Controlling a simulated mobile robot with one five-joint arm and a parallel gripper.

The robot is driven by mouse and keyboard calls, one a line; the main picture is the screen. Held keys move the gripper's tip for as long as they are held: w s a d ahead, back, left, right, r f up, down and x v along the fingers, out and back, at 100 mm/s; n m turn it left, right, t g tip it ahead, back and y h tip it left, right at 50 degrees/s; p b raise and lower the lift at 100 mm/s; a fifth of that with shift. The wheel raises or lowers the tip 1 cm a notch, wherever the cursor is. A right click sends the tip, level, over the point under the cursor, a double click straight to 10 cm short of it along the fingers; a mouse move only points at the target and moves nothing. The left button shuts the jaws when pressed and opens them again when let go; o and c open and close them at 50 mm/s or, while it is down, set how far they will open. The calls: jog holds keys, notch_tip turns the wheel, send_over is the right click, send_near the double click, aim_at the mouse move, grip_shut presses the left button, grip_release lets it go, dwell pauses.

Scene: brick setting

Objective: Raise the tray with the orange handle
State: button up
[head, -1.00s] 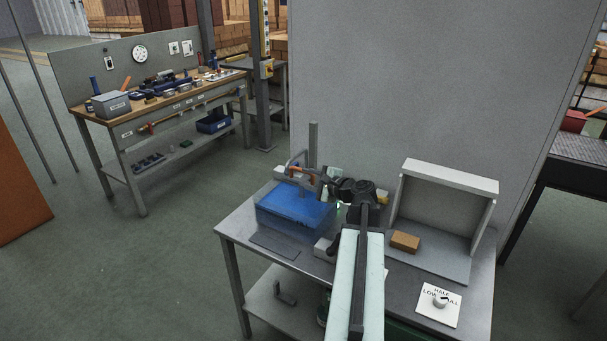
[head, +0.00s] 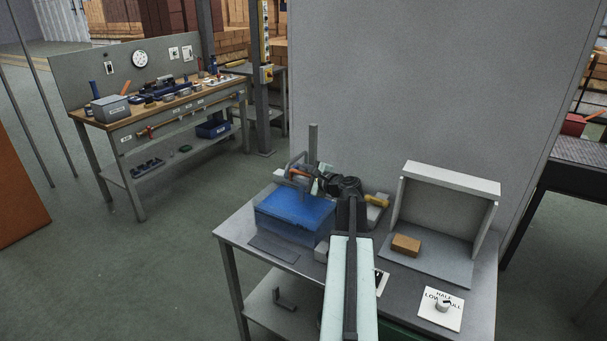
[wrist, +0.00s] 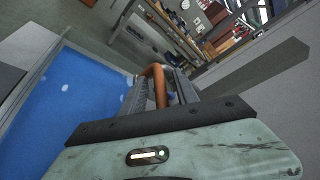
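A blue bath (head: 296,212) stands at the left of the metal bench. Blue liquid (wrist: 62,88) with pale spots fills the left of the wrist view. The tray itself cannot be made out.
A grey post (head: 313,145) stands behind the bath. To the right are a yellow-handled item (head: 377,201), an open grey booth (head: 440,215) with a brown block (head: 406,245), and a dial plate (head: 442,308). A dark flat plate (head: 273,248) lies before the bath.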

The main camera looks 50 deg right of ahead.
grip_shut()
dwell(1.3)
